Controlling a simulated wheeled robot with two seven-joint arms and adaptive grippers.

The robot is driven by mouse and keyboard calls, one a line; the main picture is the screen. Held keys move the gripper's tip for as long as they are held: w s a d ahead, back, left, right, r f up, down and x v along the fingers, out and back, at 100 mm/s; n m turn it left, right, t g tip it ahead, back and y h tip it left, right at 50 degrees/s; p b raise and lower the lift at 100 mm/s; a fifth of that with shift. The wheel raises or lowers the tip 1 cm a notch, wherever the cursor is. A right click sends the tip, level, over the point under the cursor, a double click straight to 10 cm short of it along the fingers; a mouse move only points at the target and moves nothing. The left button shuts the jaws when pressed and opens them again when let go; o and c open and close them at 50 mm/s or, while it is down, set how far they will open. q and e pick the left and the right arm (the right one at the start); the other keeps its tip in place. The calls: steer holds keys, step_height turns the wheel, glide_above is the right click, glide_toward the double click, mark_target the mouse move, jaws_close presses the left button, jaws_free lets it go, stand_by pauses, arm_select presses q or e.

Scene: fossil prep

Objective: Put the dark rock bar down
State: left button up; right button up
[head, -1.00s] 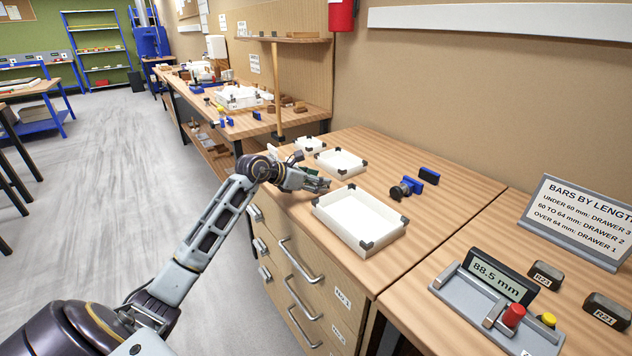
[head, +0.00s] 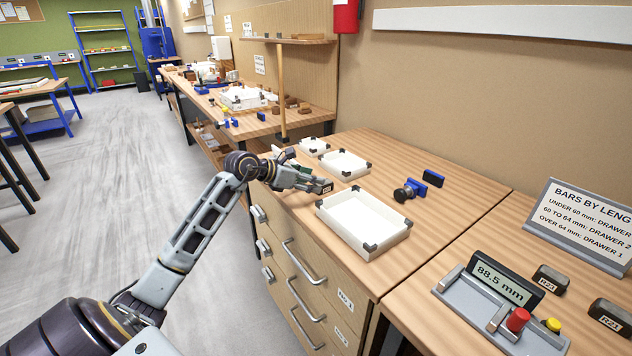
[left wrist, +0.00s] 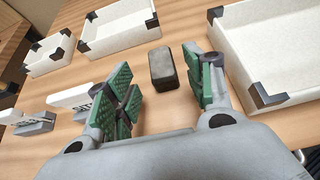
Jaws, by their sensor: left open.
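The dark rock bar (left wrist: 162,68) rests on the wooden worktop in the left wrist view, between the spread green-padded fingers of my left gripper (left wrist: 165,88). Gaps show on both sides of it, and I see no finger touching it. In the head view my left gripper (head: 312,184) is low over the worktop's front edge, left of the large white tray. The bar is small and mostly hidden by the fingers there. My right gripper is not in view.
A large white tray (head: 328,217) with dark corners is close to the gripper. Two smaller trays (head: 345,176) (head: 314,140) lie behind. A blue-and-black tool (head: 405,191) lies right.

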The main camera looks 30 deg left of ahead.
arm_select(q)
steer(key=v, duration=0.5)
steer(key=shift+s+a+r, duration=0.1)
steer(key=shift+s, duration=0.15)
steer(key=shift+v, duration=1.05)
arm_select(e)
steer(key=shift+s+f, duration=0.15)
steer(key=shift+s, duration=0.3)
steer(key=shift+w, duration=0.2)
